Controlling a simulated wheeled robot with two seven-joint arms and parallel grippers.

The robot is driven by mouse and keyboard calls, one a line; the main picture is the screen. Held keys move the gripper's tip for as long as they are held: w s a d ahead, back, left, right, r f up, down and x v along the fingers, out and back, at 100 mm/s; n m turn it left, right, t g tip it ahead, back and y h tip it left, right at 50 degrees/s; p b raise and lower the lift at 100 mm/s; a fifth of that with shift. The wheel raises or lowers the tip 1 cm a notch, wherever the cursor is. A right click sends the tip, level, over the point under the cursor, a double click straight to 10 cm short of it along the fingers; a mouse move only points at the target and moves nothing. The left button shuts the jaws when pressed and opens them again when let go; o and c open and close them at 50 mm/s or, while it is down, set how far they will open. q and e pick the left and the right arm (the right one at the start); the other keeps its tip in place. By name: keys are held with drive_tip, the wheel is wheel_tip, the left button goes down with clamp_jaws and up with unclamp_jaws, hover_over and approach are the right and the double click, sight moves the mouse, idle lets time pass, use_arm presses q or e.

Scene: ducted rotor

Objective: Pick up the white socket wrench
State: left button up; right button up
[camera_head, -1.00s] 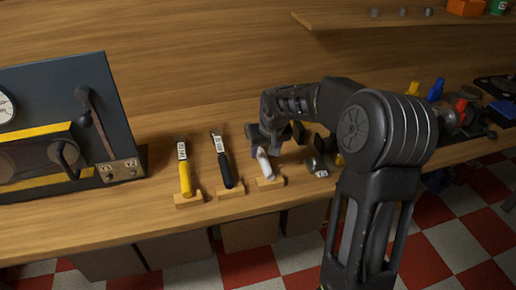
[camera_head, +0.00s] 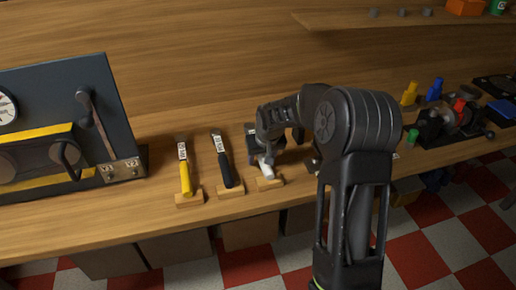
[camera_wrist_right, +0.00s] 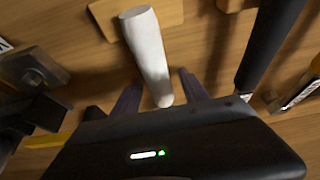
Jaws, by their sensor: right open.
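The white socket wrench (camera_head: 267,170) rests on a small wooden block (camera_head: 270,183) near the bench's front edge. In the head view, its light handle end shows and my right gripper (camera_head: 268,152) covers much of the rest. In the right wrist view, the white handle (camera_wrist_right: 147,47) runs down between the two dark fingers of my right gripper (camera_wrist_right: 160,92), which are apart. The fingers stand on either side of the handle; I cannot tell whether either touches it. My left gripper is not in view.
A black-handled tool (camera_head: 225,170) and a yellow-handled tool (camera_head: 186,178) lie on blocks to the left. A dark panel (camera_head: 75,110) with a lever stands farther left. At right are a small machine (camera_head: 450,118) and yellow and blue pieces. A shelf (camera_head: 400,19) hangs behind.

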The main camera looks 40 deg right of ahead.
idle(0.3)
clamp_jaws()
idle(0.5)
